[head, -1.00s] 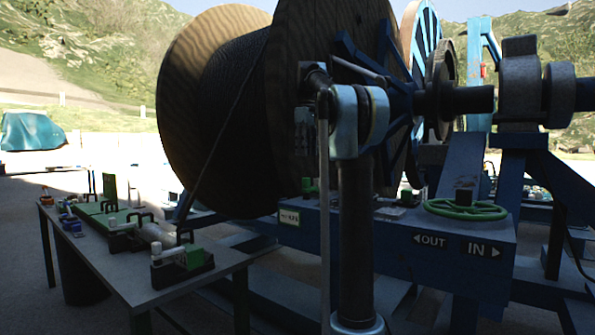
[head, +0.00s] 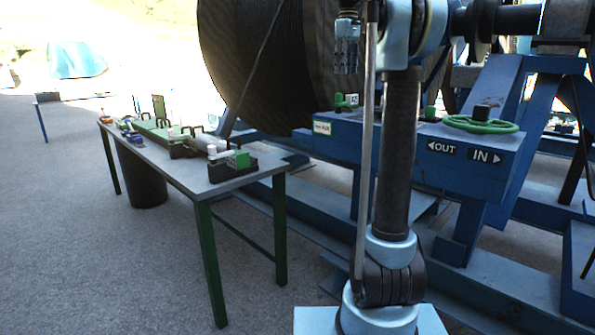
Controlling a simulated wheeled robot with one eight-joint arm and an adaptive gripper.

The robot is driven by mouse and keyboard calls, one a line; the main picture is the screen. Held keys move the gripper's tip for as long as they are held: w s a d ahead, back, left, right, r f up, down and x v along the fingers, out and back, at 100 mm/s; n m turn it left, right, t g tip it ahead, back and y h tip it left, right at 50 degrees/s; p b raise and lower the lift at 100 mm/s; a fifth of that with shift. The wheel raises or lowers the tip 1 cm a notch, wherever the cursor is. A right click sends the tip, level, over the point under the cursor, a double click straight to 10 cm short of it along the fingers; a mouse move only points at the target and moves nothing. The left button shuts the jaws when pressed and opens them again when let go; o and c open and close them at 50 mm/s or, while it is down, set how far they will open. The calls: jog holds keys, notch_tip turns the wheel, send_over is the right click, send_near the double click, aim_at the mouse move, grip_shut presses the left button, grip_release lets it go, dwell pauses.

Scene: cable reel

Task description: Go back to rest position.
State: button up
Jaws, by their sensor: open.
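My arm stands upright in the right half of the head view, folded at a pale blue joint near the top edge.
A grey table (head: 228,183) with green legs carries clamps and small tools at the left. A dark bin (head: 142,180) stands under it. A blue reel stand (head: 400,150) with a green handwheel (head: 481,124) and OUT/IN labels fills the right.

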jog(key=s+f+m, duration=0.3)
jog(key=s+f, duration=1)
jog(key=f, duration=0.2)
jog(key=s+d+f+m+t, duration=0.1)
jog(key=s+f+m, duration=0.2)
jog(key=s+f, duration=0.9)
jog(key=s+f+m+t, duration=0.1)
jog(key=s+f+m, duration=0.2)
jog(key=s+f, duration=1)
notch_tip(320, 180, down, 8)
jog(key=shift+s+d+r, duration=0.25)
jog(key=shift+s, duration=0.05)
jog(key=shift+w+f, duration=0.2)
jog(key=shift+w, duration=0.25)
